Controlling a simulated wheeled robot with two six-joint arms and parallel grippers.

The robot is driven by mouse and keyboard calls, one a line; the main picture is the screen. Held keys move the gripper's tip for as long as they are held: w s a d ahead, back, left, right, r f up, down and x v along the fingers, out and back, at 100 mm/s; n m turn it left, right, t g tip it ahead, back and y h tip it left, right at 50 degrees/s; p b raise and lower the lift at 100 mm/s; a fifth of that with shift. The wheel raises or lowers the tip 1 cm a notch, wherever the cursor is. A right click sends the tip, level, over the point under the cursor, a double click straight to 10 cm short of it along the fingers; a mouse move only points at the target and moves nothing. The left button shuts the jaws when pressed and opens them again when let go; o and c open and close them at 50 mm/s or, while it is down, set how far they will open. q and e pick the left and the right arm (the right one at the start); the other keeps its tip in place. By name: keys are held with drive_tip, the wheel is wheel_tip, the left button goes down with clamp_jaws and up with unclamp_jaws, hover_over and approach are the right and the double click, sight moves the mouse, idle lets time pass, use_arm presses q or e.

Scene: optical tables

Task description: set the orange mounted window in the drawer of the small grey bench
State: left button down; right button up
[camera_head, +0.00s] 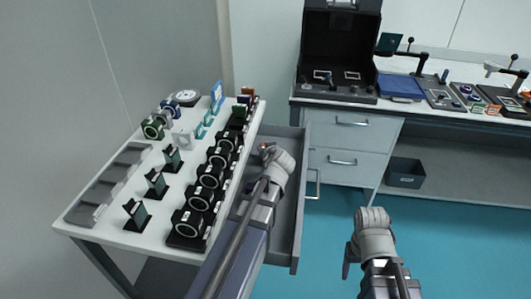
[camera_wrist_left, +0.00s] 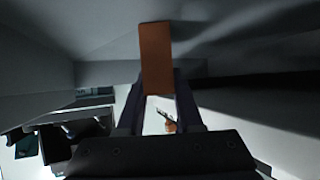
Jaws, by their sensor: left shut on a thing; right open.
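The orange mounted window shows in the left wrist view as a flat orange plate (camera_wrist_left: 155,58) at the fingertips. My left gripper (camera_wrist_left: 158,88) is shut on it. In the head view my left gripper (camera_head: 268,150) is over the far part of the open drawer (camera_head: 297,235), which sticks out from the right side of the small grey bench (camera_head: 95,235). There the window is almost wholly hidden by the gripper. I cannot tell whether it touches the drawer floor. My right gripper (camera_head: 371,213) is open and empty, right of the drawer over the floor.
The bench top holds a row of black ring mounts (camera_head: 209,175), green-plated mounts (camera_head: 155,183), a grey tray (camera_head: 110,185) and other optics. A second bench with drawers (camera_head: 345,140) stands behind. Blue floor (camera_head: 330,255) is clear on the right.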

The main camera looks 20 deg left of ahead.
use_arm(q)
drive_tip(key=shift+f, duration=0.1)
use_arm(e)
drive_tip(key=shift+f, duration=0.1)
use_arm(q)
drive_tip(key=c, duration=0.6)
unclamp_jaws()
drive_tip(key=shift+o, duration=0.2)
